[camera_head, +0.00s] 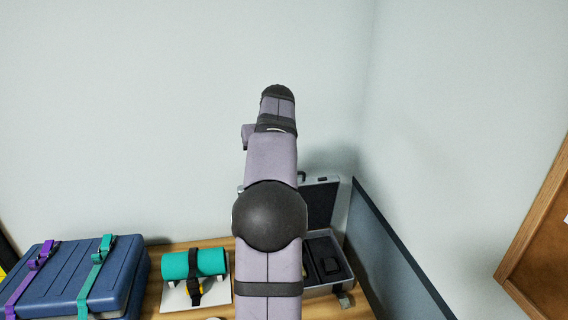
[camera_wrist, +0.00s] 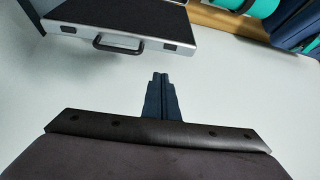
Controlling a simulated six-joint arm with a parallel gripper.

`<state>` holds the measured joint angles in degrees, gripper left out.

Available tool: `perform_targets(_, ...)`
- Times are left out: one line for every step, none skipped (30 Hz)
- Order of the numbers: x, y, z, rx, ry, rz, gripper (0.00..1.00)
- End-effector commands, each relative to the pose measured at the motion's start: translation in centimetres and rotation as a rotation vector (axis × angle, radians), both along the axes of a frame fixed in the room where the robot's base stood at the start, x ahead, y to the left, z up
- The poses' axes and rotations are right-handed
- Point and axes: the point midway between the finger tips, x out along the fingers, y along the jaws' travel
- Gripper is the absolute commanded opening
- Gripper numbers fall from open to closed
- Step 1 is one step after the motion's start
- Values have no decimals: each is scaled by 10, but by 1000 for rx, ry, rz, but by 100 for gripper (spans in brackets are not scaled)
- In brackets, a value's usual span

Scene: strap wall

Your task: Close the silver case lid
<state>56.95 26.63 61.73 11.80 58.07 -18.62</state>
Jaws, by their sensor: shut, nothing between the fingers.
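The silver case (camera_head: 345,289) stands open on the wooden shelf, partly hidden behind my arm in the head view. Its lid (camera_head: 322,203) is raised near the back wall, with a dark lining. In the wrist view the lid (camera_wrist: 120,22) is at the upper left, with its silver edge, two latches and dark handle (camera_wrist: 118,44) showing. My gripper (camera_wrist: 160,76) is shut and empty. In the wrist view its fingertips are below and right of the handle, apart from the lid. The head view does not show the fingers.
A blue case (camera_head: 70,280) with purple and teal straps stands at the left. A teal roll (camera_head: 194,263) on a white stand is between the cases. A dark panel (camera_head: 390,255) borders the silver case on the right. The wall above is clear.

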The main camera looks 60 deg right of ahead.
Motion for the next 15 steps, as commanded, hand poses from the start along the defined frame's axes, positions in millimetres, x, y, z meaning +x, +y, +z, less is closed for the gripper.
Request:
perform_targets(-12, -19, 11, -17, -12, -26, 0)
perform_targets(-17, -26, 15, -26, -17, -35, 0)
perform_targets(-23, -35, 20, -36, -23, -46, 0)
perform_targets(-27, -40, 24, -44, -27, -52, 0)
perform_targets(-30, -44, 26, -48, -29, -57, 0)
perform_targets(-33, -48, 29, -54, -33, -63, 0)
perform_targets(-35, -51, 31, -56, -34, -65, 0)
perform_targets(-37, -52, 32, -59, -36, -68, 0)
perform_targets(-38, -54, 33, -61, -37, -70, 0)
perform_targets(-38, -54, 33, -62, -37, -71, 0)
perform_targets(-39, -55, 33, -62, -38, -71, 0)
perform_targets(-38, -55, 33, -62, -38, -71, 0)
perform_targets(-38, -55, 33, -62, -37, -70, 0)
perform_targets(-38, -55, 32, -62, -37, -70, 0)
perform_targets(-37, -56, 31, -61, -37, -70, 0)
